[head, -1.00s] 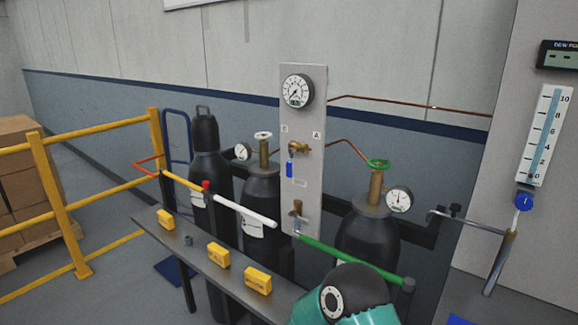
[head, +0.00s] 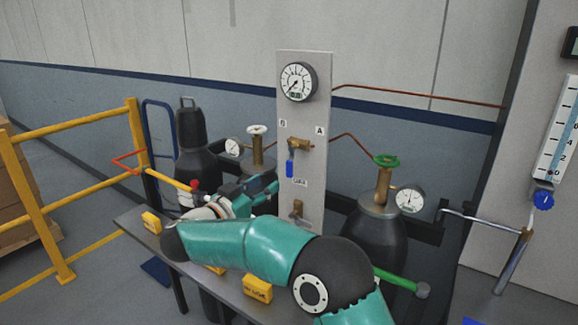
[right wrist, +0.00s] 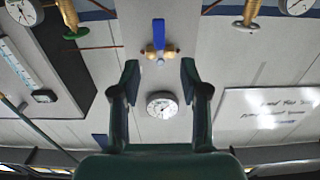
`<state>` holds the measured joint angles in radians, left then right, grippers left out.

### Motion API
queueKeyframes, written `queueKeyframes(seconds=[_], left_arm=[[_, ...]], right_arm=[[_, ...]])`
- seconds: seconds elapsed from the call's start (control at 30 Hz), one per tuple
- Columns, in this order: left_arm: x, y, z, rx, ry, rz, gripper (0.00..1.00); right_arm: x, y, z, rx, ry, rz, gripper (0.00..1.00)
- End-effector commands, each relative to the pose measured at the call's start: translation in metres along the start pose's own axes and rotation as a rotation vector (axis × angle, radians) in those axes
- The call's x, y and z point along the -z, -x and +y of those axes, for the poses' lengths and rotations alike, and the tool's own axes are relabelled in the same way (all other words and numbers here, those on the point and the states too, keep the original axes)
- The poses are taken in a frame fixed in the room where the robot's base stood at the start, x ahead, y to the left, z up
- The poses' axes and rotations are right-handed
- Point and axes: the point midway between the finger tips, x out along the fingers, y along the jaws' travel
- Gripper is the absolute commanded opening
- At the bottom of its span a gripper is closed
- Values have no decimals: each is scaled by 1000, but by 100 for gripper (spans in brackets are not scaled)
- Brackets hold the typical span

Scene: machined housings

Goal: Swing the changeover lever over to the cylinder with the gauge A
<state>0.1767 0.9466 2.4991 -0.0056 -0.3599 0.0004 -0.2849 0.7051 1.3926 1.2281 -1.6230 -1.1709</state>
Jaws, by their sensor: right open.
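The changeover lever (head: 289,168) has a blue handle that hangs down from a brass valve (head: 299,147) on the grey panel. The panel carries a letter B at left and A (head: 320,131) at right. The right cylinder (head: 371,232) has a green handwheel and a round gauge (head: 409,198). The left cylinder (head: 260,166) has a white handwheel and a gauge (head: 233,147); my arm partly hides it. My right gripper (head: 270,183) is open and empty, just left of and below the lever. The right wrist view (right wrist: 160,66) shows the lever (right wrist: 158,36) beyond the spread fingertips, apart from them. My left gripper is out of view.
A large gauge (head: 298,82) tops the panel. A narrow bench with yellow blocks (head: 257,288) lies under my right arm. A yellow railing (head: 70,125) stands at left, a blue-knobbed valve (head: 543,200) at right. A spare black cylinder (head: 190,135) stands behind my arm.

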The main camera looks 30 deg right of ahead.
Motion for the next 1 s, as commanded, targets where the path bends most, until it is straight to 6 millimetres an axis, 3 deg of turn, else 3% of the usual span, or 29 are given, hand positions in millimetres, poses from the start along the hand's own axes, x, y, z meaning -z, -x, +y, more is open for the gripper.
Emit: queueKeyframes(seconds=[0.3,0.5,0.7,1.0], left_arm=[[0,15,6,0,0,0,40],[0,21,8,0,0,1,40],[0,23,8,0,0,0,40],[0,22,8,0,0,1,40]], right_arm=[[1,-73,2,-6,0,0,45],[0,-102,1,-3,0,0,45],[0,-114,2,-2,0,1,45],[0,-115,2,-2,0,1,41]])
